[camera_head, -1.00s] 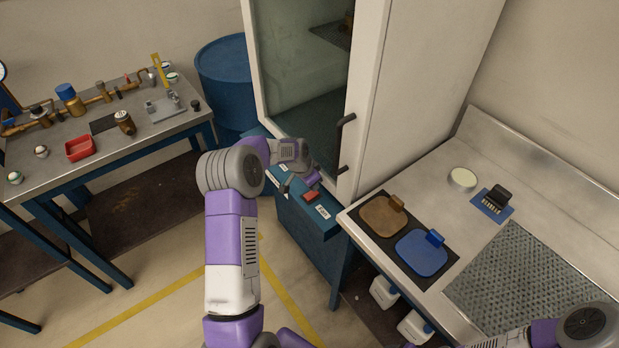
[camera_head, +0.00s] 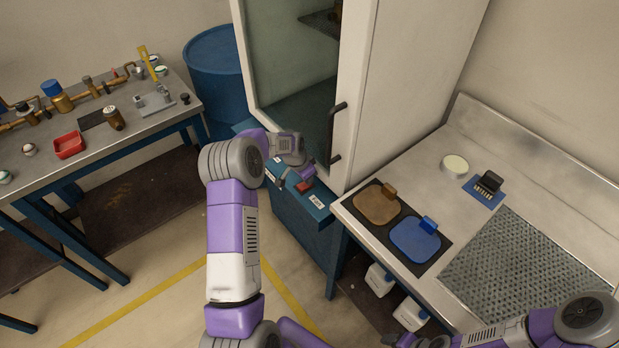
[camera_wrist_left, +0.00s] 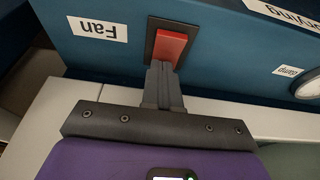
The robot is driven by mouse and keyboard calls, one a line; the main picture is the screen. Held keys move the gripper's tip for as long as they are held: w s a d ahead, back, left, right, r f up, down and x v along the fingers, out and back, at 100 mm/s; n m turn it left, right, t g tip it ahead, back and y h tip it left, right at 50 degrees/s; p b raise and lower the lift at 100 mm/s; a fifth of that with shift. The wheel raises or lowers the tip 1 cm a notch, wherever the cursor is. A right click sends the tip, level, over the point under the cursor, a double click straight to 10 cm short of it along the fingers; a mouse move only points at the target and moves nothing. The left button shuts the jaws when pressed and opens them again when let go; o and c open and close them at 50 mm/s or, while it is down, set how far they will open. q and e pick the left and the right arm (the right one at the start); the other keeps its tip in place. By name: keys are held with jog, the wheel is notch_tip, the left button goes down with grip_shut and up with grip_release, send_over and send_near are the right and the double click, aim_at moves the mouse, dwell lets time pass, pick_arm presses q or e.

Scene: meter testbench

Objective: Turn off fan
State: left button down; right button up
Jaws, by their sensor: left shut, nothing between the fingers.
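The fan switch is a red rocker (camera_wrist_left: 171,46) in a dark frame on a blue panel, beside a white label (camera_wrist_left: 98,29) reading "Fan". It also shows as a small red patch in the head view (camera_head: 304,187). My left gripper (camera_wrist_left: 160,68) is shut and empty. In the left wrist view its fingertips are at the rocker's lower edge, overlapping the frame; I cannot tell whether they touch. In the head view my left gripper (camera_head: 302,179) is just above the switch on the blue cabinet front.
The white cabinet (camera_head: 405,90) with dark handles (camera_head: 335,130) stands behind the panel. A metal bench (camera_head: 440,195) with brown and blue lids is at the right. A workbench (camera_head: 60,165) with brass fittings and a blue barrel (camera_head: 215,75) are at the left.

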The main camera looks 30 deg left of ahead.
aim_at(301, 187)
pick_arm(q)
jog(key=shift+s+a, duration=0.2)
jog(key=shift+s, duration=0.25)
jog(key=shift+s+a, duration=0.2)
jog(key=shift+s, duration=0.25)
jog(key=shift+r, duration=0.1)
jog(key=shift+r, duration=0.3)
jog(key=p+v, duration=0.1)
jog(key=v, duration=0.2)
jog(key=p+v, duration=0.1)
jog(key=shift+w+r+p, duration=0.2)
jog(key=shift+r+p, duration=0.15)
jog(key=shift+r, duration=0.1)
jog(key=d+v, duration=0.1)
jog(key=v, duration=0.7)
jog(key=shift+s+a+p, duration=0.35)
jog(key=shift+a+p, duration=0.05)
jog(key=shift+a, duration=0.1)
jog(key=shift+r, duration=0.1)
